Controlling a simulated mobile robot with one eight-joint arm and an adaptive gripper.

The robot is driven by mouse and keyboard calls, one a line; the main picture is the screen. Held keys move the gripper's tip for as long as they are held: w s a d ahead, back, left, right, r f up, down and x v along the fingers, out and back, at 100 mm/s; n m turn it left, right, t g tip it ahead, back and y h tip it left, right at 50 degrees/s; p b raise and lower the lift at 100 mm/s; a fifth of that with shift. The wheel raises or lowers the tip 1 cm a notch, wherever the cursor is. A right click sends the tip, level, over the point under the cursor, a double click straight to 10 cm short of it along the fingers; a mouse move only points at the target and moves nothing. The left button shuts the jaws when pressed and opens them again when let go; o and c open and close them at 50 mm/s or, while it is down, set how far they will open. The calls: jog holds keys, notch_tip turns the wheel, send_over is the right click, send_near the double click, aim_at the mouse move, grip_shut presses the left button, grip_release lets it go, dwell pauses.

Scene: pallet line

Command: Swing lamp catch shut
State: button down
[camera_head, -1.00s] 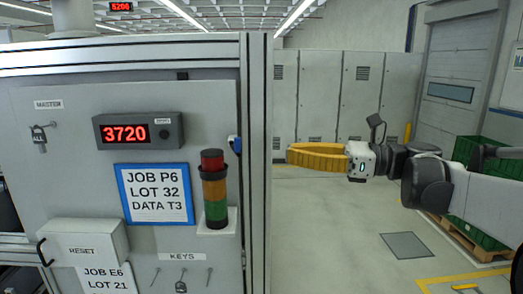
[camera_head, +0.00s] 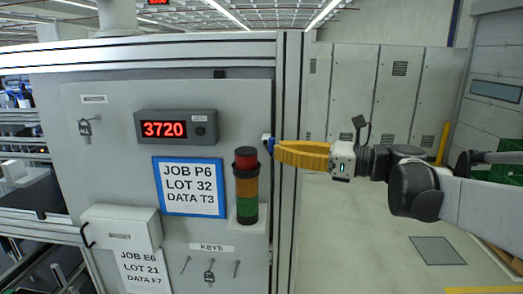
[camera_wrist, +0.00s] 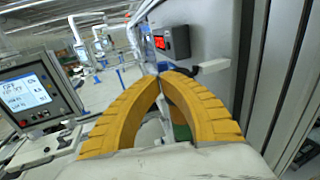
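The stack lamp (camera_head: 246,187), red over amber over green, stands on a small bracket at the panel's right side. A small blue-and-white piece (camera_head: 267,139), seemingly the catch, sits on the panel's edge above and right of the lamp. A pale lever with a dark end (camera_wrist: 213,66), likely the same catch, sticks out from the panel in the wrist view. My gripper (camera_head: 277,150) points left, its yellow fingers level with the catch and overlapping its right side in the head view; contact cannot be told. In the wrist view the fingertips (camera_wrist: 160,73) meet with nothing visible between them.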

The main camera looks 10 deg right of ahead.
jog(key=shift+a, duration=0.1)
jog(key=shift+s+a+m+t+h, duration=0.1)
jog(key=shift+a+m+t+h, duration=0.15)
jog(key=shift+m+t+h, duration=0.2)
